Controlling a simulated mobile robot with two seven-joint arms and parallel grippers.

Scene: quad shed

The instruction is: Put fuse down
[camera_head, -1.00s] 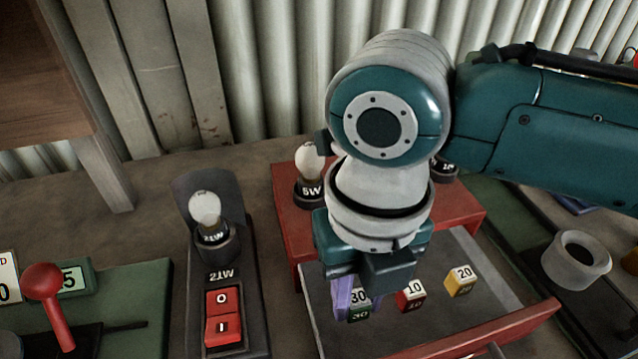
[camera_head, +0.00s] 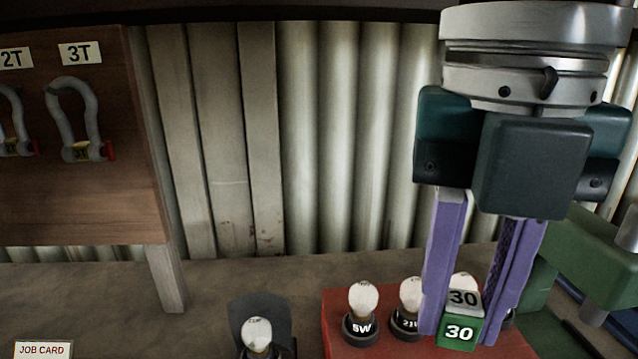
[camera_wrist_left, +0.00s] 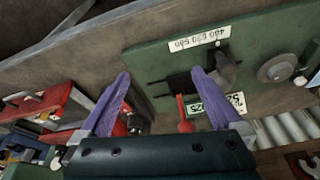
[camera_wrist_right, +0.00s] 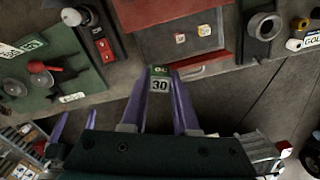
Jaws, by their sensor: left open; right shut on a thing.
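The fuse is a small green block marked 30 (camera_head: 460,325). My right gripper (camera_head: 464,330) is shut on it and holds it up in front of the red cabinet (camera_head: 390,345). The fuse also shows between the purple fingertips in the right wrist view (camera_wrist_right: 159,84). My left gripper (camera_wrist_left: 168,88) is open and empty, facing the green board (camera_wrist_left: 205,75) with a red-knobbed lever (camera_wrist_left: 183,112).
Several bulbs (camera_head: 362,302) stand on the cabinet top. A lamp tester with red buttons (camera_wrist_right: 103,45) stands beside the drawer. A wooden shackle board (camera_head: 80,195) is at the left, and a corrugated wall (camera_head: 340,130) stands behind.

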